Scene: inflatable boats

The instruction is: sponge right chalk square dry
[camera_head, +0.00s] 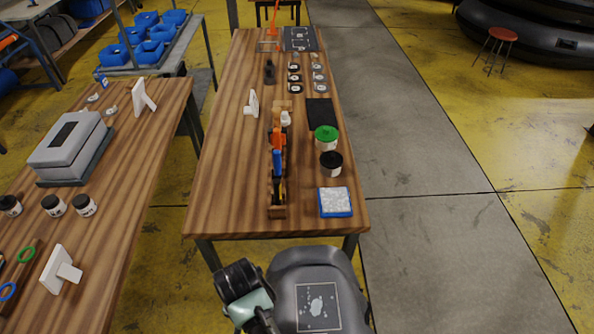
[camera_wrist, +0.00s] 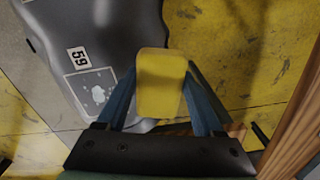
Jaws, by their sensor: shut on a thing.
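My gripper (camera_wrist: 160,100) is shut on a yellow sponge (camera_wrist: 160,82), held between its two blue fingers. In the head view the end of my arm is at the bottom, left of the grey inflatable boat (camera_head: 310,272); the sponge cannot be made out there. A chalk square (camera_head: 319,307) with a pale blotch inside is on the boat. It also shows in the wrist view (camera_wrist: 72,84), left of the sponge, beside a label reading 59. The sponge appears apart from the square. Only one chalk square is in view.
A wooden bench (camera_head: 225,180) stands beyond the boat, holding a tool rack, a green-lidded tub (camera_head: 326,138), a black-lidded tub (camera_head: 331,164) and a blue-edged cloth or tray (camera_head: 335,202). Another bench (camera_head: 110,262) is at left. The grey floor strip (camera_head: 440,230) at right is clear.

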